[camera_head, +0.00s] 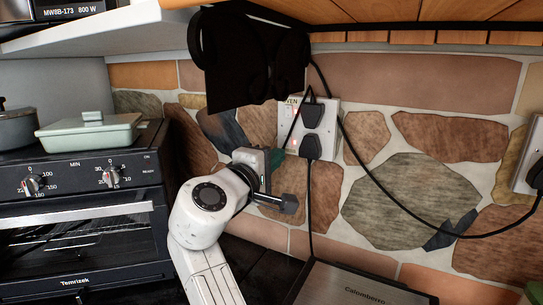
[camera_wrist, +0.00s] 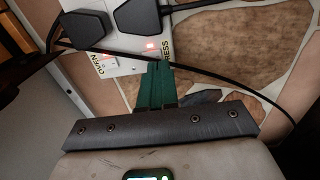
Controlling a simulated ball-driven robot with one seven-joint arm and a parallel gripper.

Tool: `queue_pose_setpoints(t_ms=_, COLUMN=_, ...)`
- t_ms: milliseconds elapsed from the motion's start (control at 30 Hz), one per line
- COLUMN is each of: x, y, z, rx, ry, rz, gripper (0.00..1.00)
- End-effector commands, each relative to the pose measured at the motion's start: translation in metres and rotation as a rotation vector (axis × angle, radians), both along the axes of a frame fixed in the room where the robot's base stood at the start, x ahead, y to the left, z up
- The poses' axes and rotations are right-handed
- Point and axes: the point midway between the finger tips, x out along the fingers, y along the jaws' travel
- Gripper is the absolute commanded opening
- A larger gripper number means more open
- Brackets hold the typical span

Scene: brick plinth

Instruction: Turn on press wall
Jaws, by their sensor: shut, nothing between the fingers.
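A white double wall socket (camera_head: 328,128) is fixed to the stone wall, with two black plugs in it. In the wrist view the socket plate (camera_wrist: 126,66) carries the labels OVEN and PRESS. A small switch beside the PRESS label (camera_wrist: 150,46) shows bright red. Another switch by the OVEN label (camera_wrist: 108,57) shows a fainter red. My gripper (camera_head: 277,158) is at the left lower edge of the socket. Its green fingers (camera_wrist: 158,66) are shut and empty, with their tips just below the PRESS switch. I cannot tell whether they touch the plate.
Black cables hang in front of the wall, and one crosses close to my fingertips. A dark hanging object (camera_head: 255,60) is above my gripper. An appliance marked Calomberro (camera_head: 365,288) is below. An oven (camera_head: 80,215) with a green dish (camera_head: 90,133) stands at left.

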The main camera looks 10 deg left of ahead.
Motion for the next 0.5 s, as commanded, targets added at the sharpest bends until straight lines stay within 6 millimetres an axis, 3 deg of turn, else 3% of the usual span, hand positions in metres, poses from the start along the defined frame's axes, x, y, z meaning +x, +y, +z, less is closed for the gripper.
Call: queue_pose_setpoints(t_ms=500, x=-0.067, y=0.027, z=-0.006, rx=-0.001, ry=-0.004, rz=0.004, gripper=0.0)
